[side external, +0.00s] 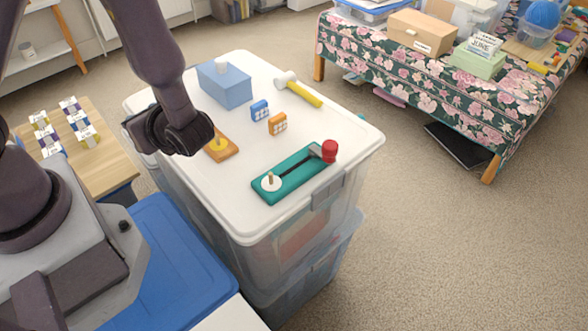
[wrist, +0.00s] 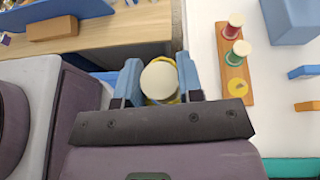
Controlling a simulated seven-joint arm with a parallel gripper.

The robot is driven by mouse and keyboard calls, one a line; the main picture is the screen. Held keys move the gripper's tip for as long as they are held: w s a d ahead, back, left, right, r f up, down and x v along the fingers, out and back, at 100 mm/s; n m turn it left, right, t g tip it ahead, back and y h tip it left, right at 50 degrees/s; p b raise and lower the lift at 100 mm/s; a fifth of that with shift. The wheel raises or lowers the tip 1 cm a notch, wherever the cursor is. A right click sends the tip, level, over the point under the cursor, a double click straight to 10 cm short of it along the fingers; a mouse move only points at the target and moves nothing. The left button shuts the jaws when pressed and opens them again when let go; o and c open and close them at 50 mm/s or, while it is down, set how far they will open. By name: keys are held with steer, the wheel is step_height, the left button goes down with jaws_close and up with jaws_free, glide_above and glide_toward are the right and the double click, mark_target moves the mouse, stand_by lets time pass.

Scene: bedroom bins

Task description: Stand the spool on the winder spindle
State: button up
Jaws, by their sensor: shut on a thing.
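My gripper (wrist: 160,84) is shut on a spool (wrist: 160,80) with a cream top and yellow thread, seen from above between the blue fingers. In the side view my gripper (side external: 178,135) is over the left part of the white lid, and it hides the spool. The winder (side external: 295,173) is a teal base at the lid's front right, with a white disc and upright spindle (side external: 270,179), a dark crank and a red knob (side external: 329,151). Only a teal edge of it (wrist: 290,168) shows in the wrist view.
A wooden rack (wrist: 232,75) holds red (wrist: 234,25) and green (wrist: 238,52) spools beside an empty yellow-marked place.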

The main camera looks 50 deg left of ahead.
stand_by(0.3)
steer(key=m+t, duration=0.4)
steer(key=t, duration=0.1)
glide_above(271, 173)
step_height(271, 173, down, 2)
steer(key=shift+f, duration=0.2)
steer(key=shift+f, duration=2.95)
steer(key=shift+f, duration=1.95)
